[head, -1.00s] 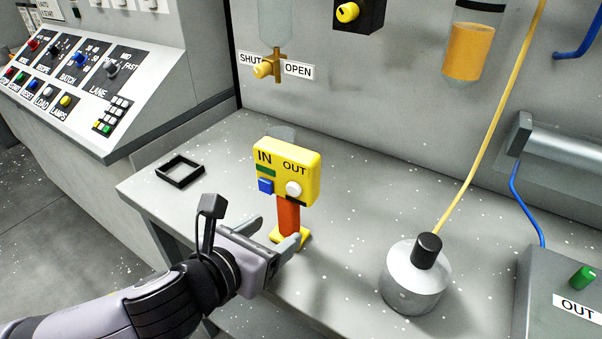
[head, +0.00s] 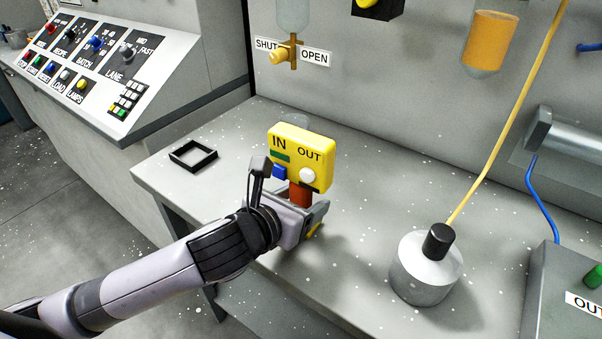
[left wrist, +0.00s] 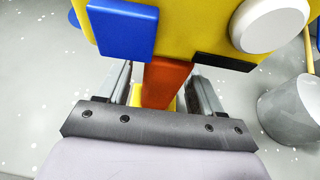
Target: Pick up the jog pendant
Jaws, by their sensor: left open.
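My left gripper (head: 314,212) is open at the handle, below the head. In the left wrist view the handle (left wrist: 166,84) sits between the two fingers (left wrist: 163,90), with a gap showing on each side. The pendant's yellow head (left wrist: 185,30) fills the top of that view. The pendant's base is mostly hidden by my gripper. My right gripper is not in view.
A metal pot (head: 424,268) with a black cap and yellow hose stands to the right. A black square frame (head: 193,156) lies on the bench (head: 355,190) to the left. A sloped control panel (head: 110,60) is at upper left. A grey OUT box (head: 565,285) is at right.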

